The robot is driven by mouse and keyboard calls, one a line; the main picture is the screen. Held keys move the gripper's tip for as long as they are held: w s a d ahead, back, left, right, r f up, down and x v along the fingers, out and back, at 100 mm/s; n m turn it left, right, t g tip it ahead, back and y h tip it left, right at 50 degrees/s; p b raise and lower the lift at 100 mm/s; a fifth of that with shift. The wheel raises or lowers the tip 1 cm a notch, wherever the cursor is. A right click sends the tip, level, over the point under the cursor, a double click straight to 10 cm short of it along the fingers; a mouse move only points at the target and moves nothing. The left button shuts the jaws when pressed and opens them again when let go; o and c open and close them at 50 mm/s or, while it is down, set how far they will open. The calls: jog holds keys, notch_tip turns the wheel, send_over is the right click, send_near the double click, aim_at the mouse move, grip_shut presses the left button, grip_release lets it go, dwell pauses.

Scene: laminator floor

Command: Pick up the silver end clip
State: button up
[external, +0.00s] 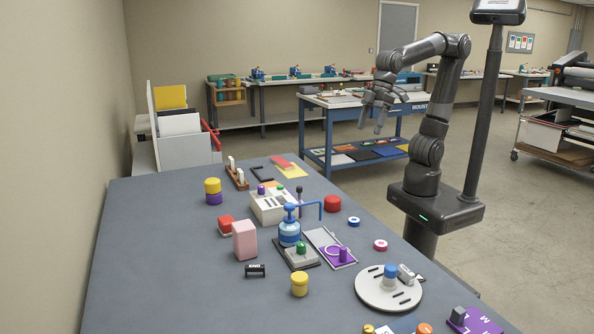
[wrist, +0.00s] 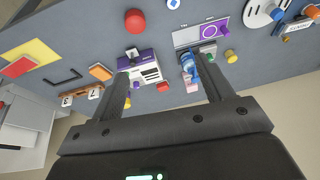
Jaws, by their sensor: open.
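A small silver-grey piece (external: 406,273), which looks like the silver end clip, is at the right edge of a round white slotted plate (external: 372,297). I cannot read a label on it. A black piece marked END (external: 255,270) lies apart on the table, left of the yellow knob. My gripper (external: 371,128) is open and empty, high beyond the table's far right edge. Its two fingers also show in the wrist view (wrist: 158,72).
A blue pump bottle (external: 290,230) with a long spout stands mid-table, beside a grey block with a green knob (external: 301,250). A blue-topped knob (external: 390,275) rises from the white plate, close to the silver piece. A purple plate (external: 474,321) is nearby. The table's left front is clear.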

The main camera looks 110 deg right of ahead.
jog(key=w+a+f+g, duration=0.1)
jog(key=w+a+g, duration=0.1)
jog(key=w+a, duration=0.7)
jog(key=g, duration=0.2)
send_over(407, 269)
jog(key=shift+h, duration=0.4)
jog(key=f, duration=1.8)
jog(key=shift+w+f, duration=0.25)
jog(key=shift+f, duration=0.05)
jog(key=shift+s+f, duration=0.15)
jog(key=shift+f, duration=2.85)
jog(key=shift+c, duration=0.4)
jog(key=c, duration=1)
jog(key=shift+o, duration=0.2)
jog(key=shift+r, duration=0.1)
